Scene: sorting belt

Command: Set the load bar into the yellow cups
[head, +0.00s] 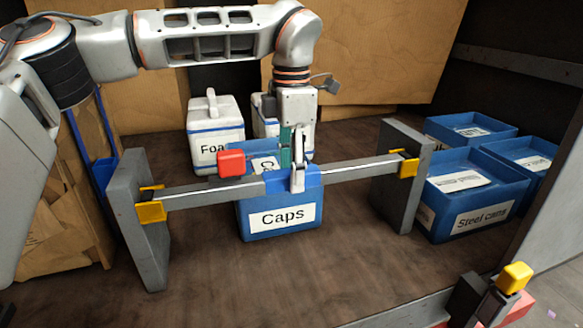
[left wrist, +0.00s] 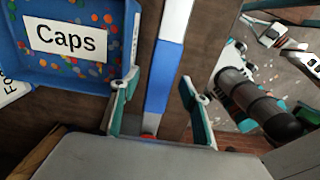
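The load bar (head: 350,171) is a long grey bar with a blue middle section. It lies nearly level between two grey posts, its ends between the yellow sides of the left cup (head: 150,211) and the right cup (head: 408,168). I cannot tell whether it touches the cup bottoms. My left gripper (head: 294,180) points down at the blue section. In the left wrist view the bar (left wrist: 166,62) passes between its two open fingers, with a gap visible beside it. My right gripper is not in view.
A blue Caps bin (head: 280,231) stands below and behind the bar. A red block (head: 231,162) shows near the left gripper. White Foam containers (head: 214,135) are behind; blue bins (head: 478,208) stand at right. A yellow-topped post (head: 515,278) is at front right.

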